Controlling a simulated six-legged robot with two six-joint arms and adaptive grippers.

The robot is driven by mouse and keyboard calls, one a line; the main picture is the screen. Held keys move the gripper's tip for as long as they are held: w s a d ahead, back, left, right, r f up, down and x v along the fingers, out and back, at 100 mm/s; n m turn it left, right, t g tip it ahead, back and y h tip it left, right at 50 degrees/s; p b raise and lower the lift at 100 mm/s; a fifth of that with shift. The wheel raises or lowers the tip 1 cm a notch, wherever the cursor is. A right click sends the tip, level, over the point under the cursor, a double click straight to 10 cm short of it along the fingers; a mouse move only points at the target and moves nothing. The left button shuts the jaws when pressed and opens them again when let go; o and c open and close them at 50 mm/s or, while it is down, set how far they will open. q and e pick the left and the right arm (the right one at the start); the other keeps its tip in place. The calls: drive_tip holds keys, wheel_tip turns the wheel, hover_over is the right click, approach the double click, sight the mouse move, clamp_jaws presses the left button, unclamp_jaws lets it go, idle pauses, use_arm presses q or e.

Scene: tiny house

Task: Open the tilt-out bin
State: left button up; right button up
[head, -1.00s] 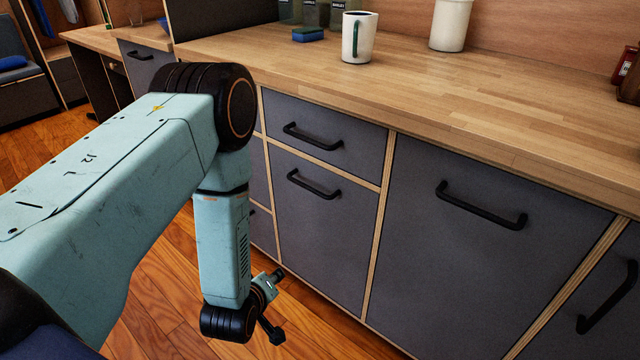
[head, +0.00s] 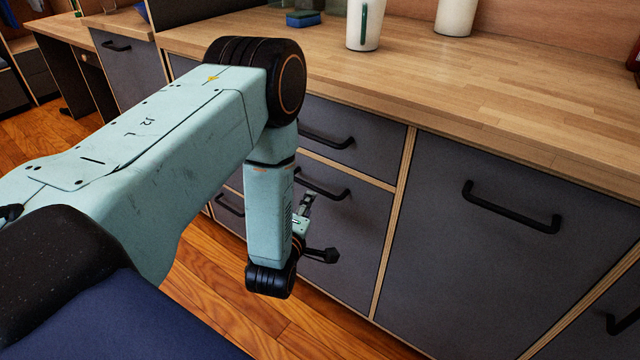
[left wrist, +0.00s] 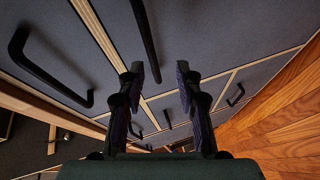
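Grey cabinet fronts with black bar handles run under the counter. No label tells which is the tilt-out bin. A tall front (head: 345,235) under a small drawer (head: 350,125) is closed; its handle (head: 322,186) is partly behind my arm. A wider closed front (head: 480,260) with a handle (head: 512,208) is to its right. My left gripper (head: 314,230) is open and empty, before the tall front, below its handle in the picture. In the left wrist view its fingers (left wrist: 160,85) are apart, and a black handle (left wrist: 146,40) shows beyond them, untouched.
The wooden countertop (head: 480,95) overhangs the fronts; a mug (head: 365,25), a white canister (head: 455,15) and a blue sponge (head: 303,18) stand on it. Another handle (left wrist: 45,70) is at left in the left wrist view. The wooden floor (head: 225,290) is clear.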

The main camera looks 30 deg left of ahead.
sight(313, 189)
use_arm(q)
drive_tip(key=shift+w+a+r+n+t, duration=0.3)
drive_tip(key=shift+w+n, duration=0.3)
drive_tip(key=shift+n, duration=0.3)
drive_tip(key=shift+b+x, duration=1.3)
drive_tip(key=shift+x, duration=2)
use_arm(e)
drive_tip(key=shift+s+a+f, duration=0.1)
drive_tip(key=shift+f, duration=1.15)
use_arm(q)
drive_tip(key=shift+c, duration=0.3)
clamp_jaws()
